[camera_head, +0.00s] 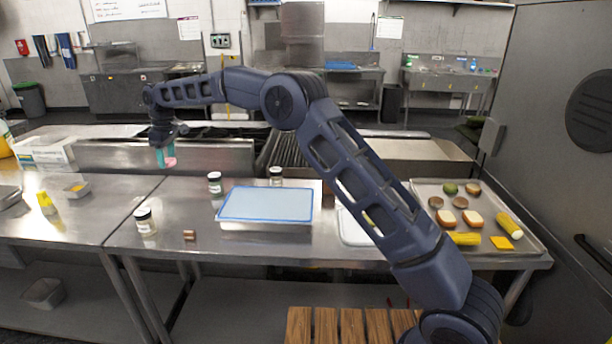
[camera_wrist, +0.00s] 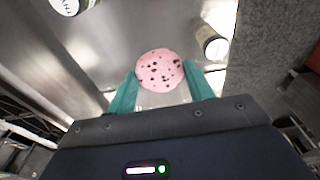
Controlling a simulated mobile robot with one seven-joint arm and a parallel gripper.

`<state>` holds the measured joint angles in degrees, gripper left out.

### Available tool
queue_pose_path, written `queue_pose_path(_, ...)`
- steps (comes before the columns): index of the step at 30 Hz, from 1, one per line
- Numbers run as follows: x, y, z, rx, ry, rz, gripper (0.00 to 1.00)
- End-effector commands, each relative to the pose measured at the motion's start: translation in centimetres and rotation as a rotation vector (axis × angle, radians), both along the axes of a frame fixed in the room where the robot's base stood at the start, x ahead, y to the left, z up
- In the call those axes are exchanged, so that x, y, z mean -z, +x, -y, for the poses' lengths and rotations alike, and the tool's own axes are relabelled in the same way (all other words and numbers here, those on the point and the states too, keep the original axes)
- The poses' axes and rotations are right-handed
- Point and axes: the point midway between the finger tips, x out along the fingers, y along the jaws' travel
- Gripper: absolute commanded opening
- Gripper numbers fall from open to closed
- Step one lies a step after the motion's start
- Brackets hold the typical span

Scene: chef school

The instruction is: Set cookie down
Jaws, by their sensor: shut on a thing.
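The cookie (camera_wrist: 160,69) is pink and round with dark chips. In the wrist view it sits between the two teal fingertips of my gripper (camera_wrist: 159,74), which is shut on it. In the head view my gripper (camera_head: 166,160) points down at the left, with a bit of the pink cookie (camera_head: 171,162) showing beside the teal fingers. It appears to be held above the back part of the steel table (camera_head: 172,205). The underside of the cookie is hidden.
Labelled jars stand on the table: one at the left front (camera_head: 145,222), one in the middle (camera_head: 215,183), one further right (camera_head: 275,175). A small brown piece (camera_head: 189,235) lies near the front edge. A food tray (camera_head: 424,188) is far right.

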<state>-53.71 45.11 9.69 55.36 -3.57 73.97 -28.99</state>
Motion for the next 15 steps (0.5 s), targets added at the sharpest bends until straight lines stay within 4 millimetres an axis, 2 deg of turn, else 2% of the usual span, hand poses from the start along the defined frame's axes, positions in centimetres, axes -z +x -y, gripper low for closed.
queue_pose_path(4,-0.1,0.7,0.6,0.013,0.000,0.000,0.30)
queue_pose_path(7,-0.3,2.2,2.1,0.047,0.000,0.001,0.30)
queue_pose_path(11,-0.4,5.6,5.5,0.120,-0.002,0.002,0.30)
queue_pose_path(15,-0.7,9.5,10.2,0.218,-0.003,0.003,0.30)
